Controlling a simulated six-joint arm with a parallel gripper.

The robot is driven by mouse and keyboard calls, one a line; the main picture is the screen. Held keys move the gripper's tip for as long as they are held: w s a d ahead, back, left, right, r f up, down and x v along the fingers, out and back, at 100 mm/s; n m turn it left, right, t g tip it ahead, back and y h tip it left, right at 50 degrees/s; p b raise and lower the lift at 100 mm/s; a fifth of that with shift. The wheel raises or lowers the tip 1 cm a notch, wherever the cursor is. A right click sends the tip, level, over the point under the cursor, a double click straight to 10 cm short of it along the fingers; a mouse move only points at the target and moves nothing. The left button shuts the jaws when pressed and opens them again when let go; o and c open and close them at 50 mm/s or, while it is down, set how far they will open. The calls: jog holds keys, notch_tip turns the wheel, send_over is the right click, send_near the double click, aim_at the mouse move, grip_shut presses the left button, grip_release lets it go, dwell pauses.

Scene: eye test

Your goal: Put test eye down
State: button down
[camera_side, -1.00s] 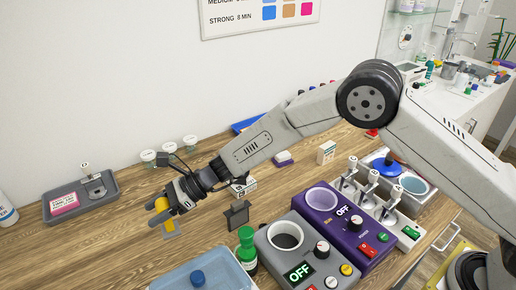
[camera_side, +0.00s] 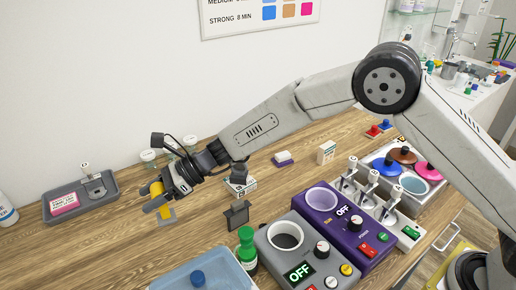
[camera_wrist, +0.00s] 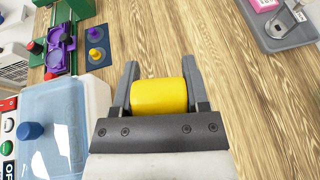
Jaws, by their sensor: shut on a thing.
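My gripper (camera_wrist: 160,92) is shut on a yellow cylinder (camera_wrist: 159,97), which lies crosswise between the two grey fingers in the wrist view. In the side view my gripper (camera_side: 152,196) is over the left part of the wooden table, with the yellow cylinder (camera_side: 158,190) between its fingers. Nothing in view is clearly a test eye, and the cylinder's height above the table is unclear.
A grey tray (camera_side: 49,213) with a pink block stands left of my gripper. A dark stand (camera_side: 236,214), a green-capped bottle (camera_side: 246,245) and a blue-lidded box (camera_side: 176,283) are to the right and front. Bare wood (camera_wrist: 235,115) surrounds the gripper.

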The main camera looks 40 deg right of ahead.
jog(key=shift+r, duration=0.1)
notch_tip(320, 180, up, 9)
jog(key=shift+f, duration=0.2)
jog(key=w+d+m+t+h, duration=0.1)
jog(key=w+d+m+t, duration=0.15)
jog(key=d, duration=0.65)
jog(key=w+d+m+t, duration=0.1)
jog(key=w+d, duration=0.2)
jog(key=d, duration=0.5)
jog(key=s+d+m+t+h, duration=0.1)
jog(key=d+m+t+h, duration=0.15)
jog(key=d, duration=0.95)
jog(key=s+d+m+t+h, duration=0.2)
jog(key=d+m+t, duration=0.1)
jog(key=d, duration=1)
jog(key=s+d+f+m+t+h, duration=0.1)
jog(key=s+d+f+m+h, duration=0.1)
jog(key=s+d, duration=0.6)
jog(key=s+d+f+m+t+h, duration=0.1)
jog(key=s+d+f+m+h, duration=0.2)
jog(key=d, duration=1)
jog(key=shift+s+d+f+m+h, duration=0.2)
jog(key=shift+s+m+h, duration=1)
jog(key=shift+s, duration=1.15)
jog(key=shift+f, duration=0.1)
